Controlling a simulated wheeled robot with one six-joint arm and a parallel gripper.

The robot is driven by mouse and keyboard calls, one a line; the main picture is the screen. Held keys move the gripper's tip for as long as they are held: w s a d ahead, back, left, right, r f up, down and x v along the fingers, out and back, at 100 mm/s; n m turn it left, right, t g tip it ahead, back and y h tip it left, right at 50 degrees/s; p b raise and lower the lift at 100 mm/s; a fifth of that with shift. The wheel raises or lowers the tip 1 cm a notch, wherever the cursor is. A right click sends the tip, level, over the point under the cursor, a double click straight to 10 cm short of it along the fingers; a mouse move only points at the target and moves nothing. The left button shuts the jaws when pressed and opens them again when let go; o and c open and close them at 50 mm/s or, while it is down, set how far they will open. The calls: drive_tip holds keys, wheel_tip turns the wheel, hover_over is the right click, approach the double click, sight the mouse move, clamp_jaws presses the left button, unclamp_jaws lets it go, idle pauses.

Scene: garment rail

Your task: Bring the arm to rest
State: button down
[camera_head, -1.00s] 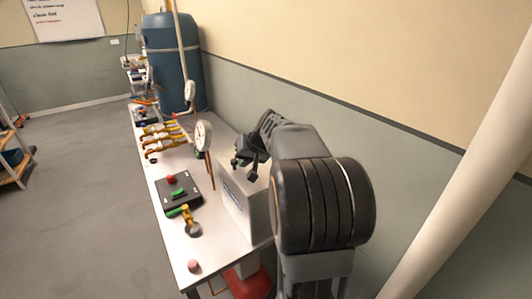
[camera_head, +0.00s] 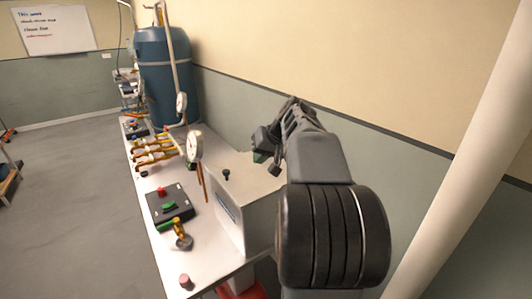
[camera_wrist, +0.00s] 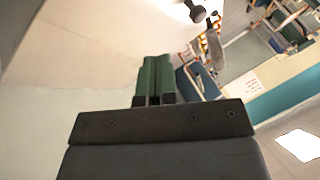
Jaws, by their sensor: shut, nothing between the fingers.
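My gripper (camera_head: 261,157) is raised above the right rear part of the workbench, beyond the pale box (camera_head: 231,222) in the head view. My dark arm reaches up to it from the lower right. In the wrist view the two green fingers (camera_wrist: 153,72) lie side by side with no clear gap, shut and empty. A small black knob (camera_head: 226,175) stands on the box top, apart from the gripper; it also shows at the top of the wrist view (camera_wrist: 197,13).
A blue tank (camera_head: 166,75) stands behind. The wall is close on the right; open floor (camera_head: 70,180) lies left.

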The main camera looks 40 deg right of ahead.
drive_tip(key=shift+n+g, duration=0.3)
drive_tip(key=shift+g, duration=0.2)
drive_tip(key=a, duration=0.1)
drive_tip(key=s+a, duration=0.1)
drive_tip(key=a, duration=0.1)
drive_tip(key=s+a, duration=0.1)
drive_tip(key=a, duration=0.1)
drive_tip(key=shift+s+a, duration=0.2)
drive_tip(key=shift+s, duration=0.05)
drive_tip(key=s+a+f+n+g+h, duration=0.1)
drive_tip(key=s+a+f+n, duration=0.1)
drive_tip(key=s+a+f, duration=0.3)
drive_tip(key=s+a+f+n+h, duration=0.1)
drive_tip(key=s+a+f+n, duration=0.1)
drive_tip(key=s+a+f, duration=0.4)
drive_tip(key=a+f, duration=0.2)
drive_tip(key=a, duration=0.2)
drive_tip(key=shift+s+a+g+h, duration=0.3)
drive_tip(key=shift+g, duration=0.1)
drive_tip(key=shift+a+r, duration=0.1)
